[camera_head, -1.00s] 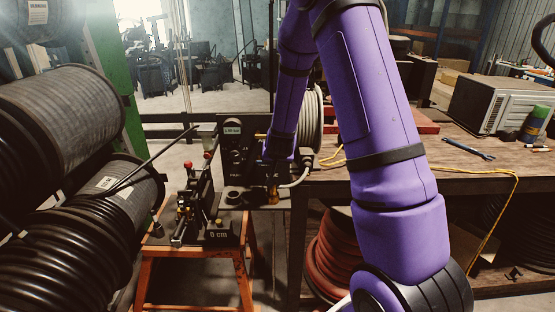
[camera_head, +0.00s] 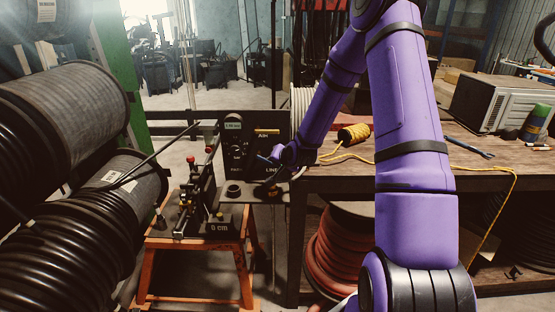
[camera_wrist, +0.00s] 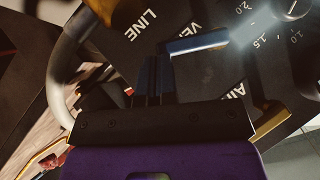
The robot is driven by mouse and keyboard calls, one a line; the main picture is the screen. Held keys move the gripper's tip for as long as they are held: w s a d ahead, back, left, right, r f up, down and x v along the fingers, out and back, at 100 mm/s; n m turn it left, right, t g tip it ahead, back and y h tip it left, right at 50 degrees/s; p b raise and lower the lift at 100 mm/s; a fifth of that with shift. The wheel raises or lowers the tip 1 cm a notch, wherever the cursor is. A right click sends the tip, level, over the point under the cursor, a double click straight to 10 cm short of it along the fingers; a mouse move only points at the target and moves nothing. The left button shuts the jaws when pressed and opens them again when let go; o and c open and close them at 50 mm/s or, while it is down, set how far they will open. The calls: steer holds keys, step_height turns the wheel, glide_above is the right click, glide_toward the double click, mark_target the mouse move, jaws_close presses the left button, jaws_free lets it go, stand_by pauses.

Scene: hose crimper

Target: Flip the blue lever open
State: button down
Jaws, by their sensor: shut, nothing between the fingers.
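The blue lever (camera_wrist: 198,42) shows in the wrist view as a flat bar across the dark control panel (camera_wrist: 205,15), beside the printed words LINE and VENT. My gripper (camera_wrist: 155,66) is shut and empty. Its dark fingertips are close to the left end of the lever; I cannot tell whether they touch it. In the head view my gripper (camera_head: 271,160) is in front of the upright black panel (camera_head: 236,152), at its lower right. There the lever is too small to tell apart from the fingers.
A crimper (camera_head: 200,195) with red knobs stands on an orange stand (camera_head: 192,249) left of the panel. Large black hose reels (camera_head: 62,105) fill the left. A pale hose (camera_wrist: 63,75) curves near my gripper.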

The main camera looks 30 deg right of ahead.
steer(key=shift+w+a+f+m+t+y, duration=0.15)
steer(key=shift+a+f+m+t+y, duration=0.15)
steer(key=shift+f, duration=0.4)
steer(key=shift+w+a+f+m+t+y, duration=0.1)
steer(key=shift+f+m+t+y, duration=0.1)
steer(key=shift+f+t+y, duration=0.35)
steer(key=shift+f, duration=0.35)
steer(key=shift+r, duration=0.15)
steer(key=shift+r, duration=0.7)
